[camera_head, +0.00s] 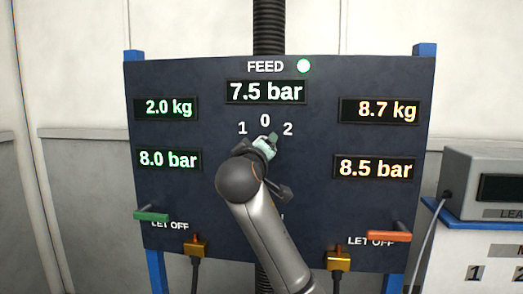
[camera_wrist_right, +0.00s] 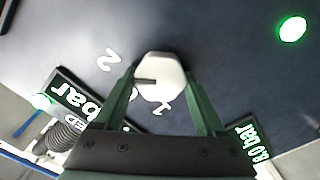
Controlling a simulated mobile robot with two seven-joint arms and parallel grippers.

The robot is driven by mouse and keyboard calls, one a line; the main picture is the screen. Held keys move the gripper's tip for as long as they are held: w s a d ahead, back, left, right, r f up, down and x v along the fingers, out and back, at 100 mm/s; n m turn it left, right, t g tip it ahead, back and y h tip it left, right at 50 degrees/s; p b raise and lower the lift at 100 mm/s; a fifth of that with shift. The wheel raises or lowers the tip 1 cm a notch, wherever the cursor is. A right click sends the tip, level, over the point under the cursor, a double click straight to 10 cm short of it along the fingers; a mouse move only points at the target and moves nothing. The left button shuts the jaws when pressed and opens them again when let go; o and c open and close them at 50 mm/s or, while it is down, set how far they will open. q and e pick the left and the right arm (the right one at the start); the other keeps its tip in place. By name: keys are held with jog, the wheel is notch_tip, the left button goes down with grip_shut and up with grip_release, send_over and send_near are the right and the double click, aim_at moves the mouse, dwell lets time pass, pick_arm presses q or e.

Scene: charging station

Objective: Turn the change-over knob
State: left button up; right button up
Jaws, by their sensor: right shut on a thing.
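The change-over knob (camera_wrist_right: 160,70) is a white, faceted knob on the dark panel, seen in the right wrist view between the two green fingers of my right gripper (camera_wrist_right: 159,84). The fingers are shut on its sides. A dark pointer line on the knob runs left in that view, towards the side of the 2. In the head view my right gripper (camera_head: 265,145) is at the knob, below the marks 1, 0 and 2, and my wrist hides most of the knob. My left gripper is not in view.
The panel (camera_head: 320,130) carries a FEED display (camera_head: 265,92) of 7.5 bar with a lit green lamp (camera_head: 304,66). A green handle (camera_head: 151,216) sticks out at lower left and an orange handle (camera_head: 389,236) at lower right. A grey box (camera_head: 490,180) stands at right.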

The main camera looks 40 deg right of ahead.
dwell(0.3)
jog(key=o, duration=1.3)
jog(key=b+v, duration=0.1)
jog(key=v, duration=1.1)
jog(key=shift+s+a, duration=0.15)
jog(key=shift+a, duration=0.15)
